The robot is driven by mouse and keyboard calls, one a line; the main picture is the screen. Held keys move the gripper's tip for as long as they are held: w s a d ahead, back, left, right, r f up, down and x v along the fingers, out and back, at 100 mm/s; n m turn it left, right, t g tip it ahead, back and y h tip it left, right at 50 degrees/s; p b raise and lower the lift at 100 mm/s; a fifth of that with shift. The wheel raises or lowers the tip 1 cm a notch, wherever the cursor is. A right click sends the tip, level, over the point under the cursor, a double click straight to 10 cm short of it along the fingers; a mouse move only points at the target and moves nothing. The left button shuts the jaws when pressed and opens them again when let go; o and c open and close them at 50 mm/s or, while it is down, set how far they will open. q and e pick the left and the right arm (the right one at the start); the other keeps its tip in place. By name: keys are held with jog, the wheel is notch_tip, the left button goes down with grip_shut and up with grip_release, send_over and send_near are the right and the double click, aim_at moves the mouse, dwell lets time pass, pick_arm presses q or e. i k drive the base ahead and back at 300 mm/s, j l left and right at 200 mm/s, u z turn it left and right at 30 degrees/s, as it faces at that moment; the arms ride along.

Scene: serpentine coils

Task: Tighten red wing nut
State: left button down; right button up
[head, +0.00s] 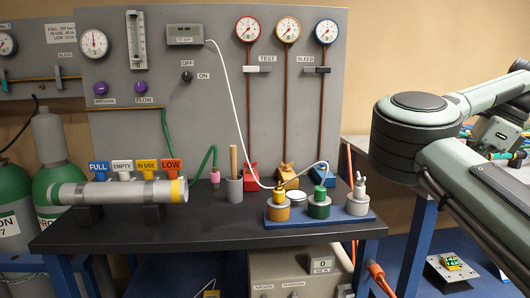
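A red fitting (253,180), which looks like the red wing nut, sits at the foot of the left tube on the grey panel, at the back of the bench. It is small, so I cannot tell its exact shape or how tight it is. A yellow fitting (287,176) and a blue fitting (322,177) sit to its right under the other two tubes. Links of my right arm fill the right side of the head view, well away from the red fitting. Neither of my grippers shows.
A blue tray (290,220) with several capped pots stands at the bench's front right. A grey cup (234,190) with a wooden handle is left of the red fitting. A white cable (228,90) loops down nearby. A large metal cylinder (118,192) lies at left.

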aim_at(246, 165)
jog(key=i+l+u, duration=0.55)
jog(key=l+u, duration=0.25)
jog(key=i+j+u, duration=0.1)
jog(key=i+u, duration=0.25)
jog(key=i, duration=0.15)
